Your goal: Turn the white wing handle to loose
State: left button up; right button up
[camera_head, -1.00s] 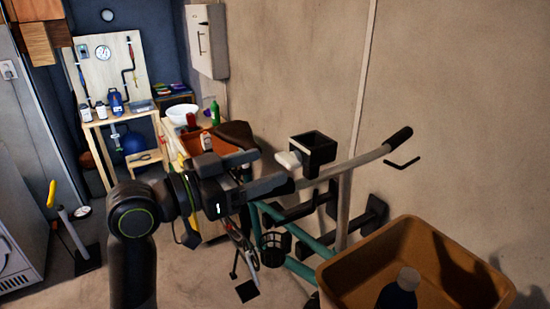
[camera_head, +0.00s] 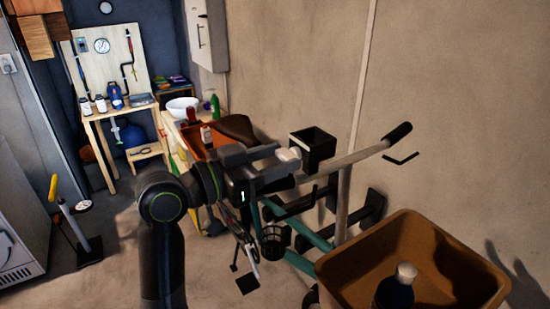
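The white wing handle (camera_head: 288,154) is a small white piece on the left side of a square black box (camera_head: 313,148) by the wall. Its lower part is partly hidden by my gripper, and its turned position is hard to read. My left gripper (camera_head: 284,168) is right at the handle, with two dark fingers apart, one above the other. It looks open, and I cannot tell whether a finger touches the handle. My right gripper is not in view.
A bicycle with a grey handlebar (camera_head: 355,155) and teal frame stands close below. A wooden workbench (camera_head: 126,111) is at the back left.

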pick_arm(q)
jog(key=shift+c, duration=1)
jog(key=n+p, duration=0.2)
jog(key=shift+r+n, duration=0.2)
jog(key=shift+n, duration=0.1)
jog(key=shift+n+p, duration=0.65)
jog(key=shift+n, duration=0.35)
jog(key=shift+f+n, duration=0.15)
jog(key=shift+n, duration=0.35)
jog(key=o, duration=1)
jog(key=shift+w, duration=0.1)
jog(key=shift+f, duration=0.1)
